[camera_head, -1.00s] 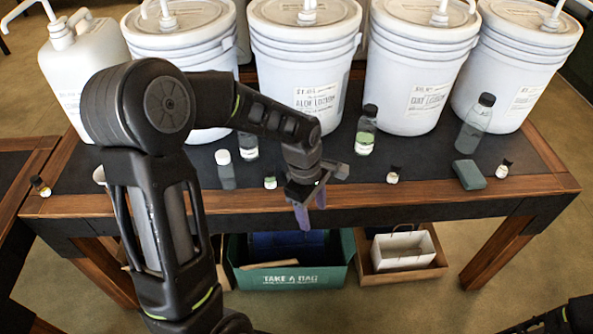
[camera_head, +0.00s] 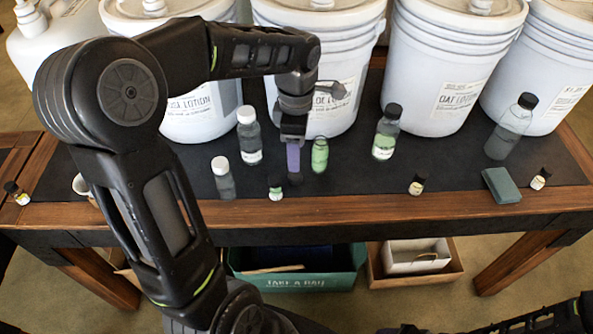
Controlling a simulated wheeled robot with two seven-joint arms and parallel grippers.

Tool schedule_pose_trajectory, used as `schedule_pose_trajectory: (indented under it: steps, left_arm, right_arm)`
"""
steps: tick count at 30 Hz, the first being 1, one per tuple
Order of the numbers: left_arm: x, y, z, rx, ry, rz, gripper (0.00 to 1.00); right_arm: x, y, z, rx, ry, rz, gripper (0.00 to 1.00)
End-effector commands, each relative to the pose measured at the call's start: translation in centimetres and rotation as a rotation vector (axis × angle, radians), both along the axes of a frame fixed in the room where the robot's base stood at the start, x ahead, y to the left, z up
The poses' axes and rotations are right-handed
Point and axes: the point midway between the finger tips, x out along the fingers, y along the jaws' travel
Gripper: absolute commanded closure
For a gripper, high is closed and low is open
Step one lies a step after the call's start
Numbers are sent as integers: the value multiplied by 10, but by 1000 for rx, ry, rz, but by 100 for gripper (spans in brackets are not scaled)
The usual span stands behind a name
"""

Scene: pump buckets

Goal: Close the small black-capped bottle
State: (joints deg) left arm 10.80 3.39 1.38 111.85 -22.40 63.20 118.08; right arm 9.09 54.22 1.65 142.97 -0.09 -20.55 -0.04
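Several small black-capped bottles stand on the black table top: one right of centre (camera_head: 416,184), one at the right end (camera_head: 540,179), one at the far left (camera_head: 16,192) and one with green contents (camera_head: 275,188). Larger black-capped bottles stand behind, one with green liquid (camera_head: 386,132) and one grey (camera_head: 510,127). My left gripper (camera_head: 294,168) points down between the small green-content bottle and a green bottle (camera_head: 320,155) whose top is hard to make out. Its purple finger pads show edge-on, so their gap is hidden. A dark patch shows at their lower end. My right gripper is not clearly in view.
Two white-capped bottles (camera_head: 249,136) (camera_head: 224,178) stand left of the gripper. Large white buckets (camera_head: 445,65) line the back. A grey-green block (camera_head: 501,186) lies at the right. A green bin (camera_head: 340,278) and a wooden crate (camera_head: 450,270) sit below the table.

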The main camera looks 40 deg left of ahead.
Motion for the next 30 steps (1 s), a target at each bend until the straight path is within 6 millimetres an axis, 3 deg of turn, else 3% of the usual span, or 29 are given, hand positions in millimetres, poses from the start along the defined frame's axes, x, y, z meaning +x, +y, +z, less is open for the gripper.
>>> schedule_pose_trajectory:
  steps: [7, 15, 25, 30]
  left_arm:
    - [0, 0, -3, 0, 1, -2, 43]
    - [0, 0, -26, 0, 1, -3, 43]
    - [0, 0, -28, 0, 1, -3, 43]
    - [-2, 0, -45, -2, 4, -2, 43]
  right_arm:
    - [0, 0, 0, 0, 0, 0, 39]
    - [0, 0, -1, 0, 0, 0, 39]
    - [0, 0, -1, 0, 0, 0, 39]
    - [0, 0, 0, 0, 0, 0, 39]
